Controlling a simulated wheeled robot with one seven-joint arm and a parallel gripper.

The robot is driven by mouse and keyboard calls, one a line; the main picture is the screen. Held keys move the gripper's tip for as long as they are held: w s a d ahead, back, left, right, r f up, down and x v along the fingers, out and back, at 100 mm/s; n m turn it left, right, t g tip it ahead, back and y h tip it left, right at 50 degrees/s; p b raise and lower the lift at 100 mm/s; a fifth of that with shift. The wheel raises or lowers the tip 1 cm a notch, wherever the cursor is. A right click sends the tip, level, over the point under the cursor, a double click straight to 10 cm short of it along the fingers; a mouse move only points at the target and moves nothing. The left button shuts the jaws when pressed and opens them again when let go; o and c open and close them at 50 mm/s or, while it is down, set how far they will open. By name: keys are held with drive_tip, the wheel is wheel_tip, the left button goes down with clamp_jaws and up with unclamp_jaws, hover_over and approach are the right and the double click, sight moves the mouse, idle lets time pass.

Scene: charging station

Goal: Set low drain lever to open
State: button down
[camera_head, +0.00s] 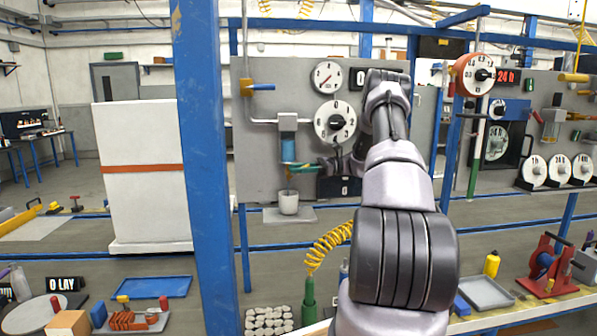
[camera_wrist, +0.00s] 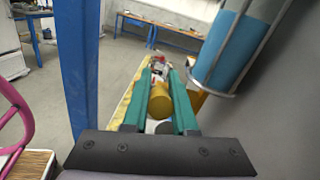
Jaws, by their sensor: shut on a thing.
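The grey panel (camera_head: 262,185) carries a clear tank of blue liquid (camera_head: 288,123), which also shows at the upper right of the wrist view (camera_wrist: 232,48). The low drain lever sits just below the tank and is mostly hidden by my fingers. In the wrist view a yellow rounded part (camera_wrist: 160,102), seemingly the lever's handle, lies between my two green fingers (camera_wrist: 159,74). My gripper (camera_head: 296,165) reaches in from the right under the tank and is shut on this part. The lever's exact angle cannot be told.
A higher lever with a blue handle (camera_head: 263,87) is above left of the tank. A white cup (camera_head: 288,203) stands on a small shelf below. A blue post (camera_head: 205,150) rises left of the panel. Dials (camera_head: 335,121) are to the right.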

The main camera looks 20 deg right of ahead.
drive_tip(key=c, duration=0.7)
unclamp_jaws()
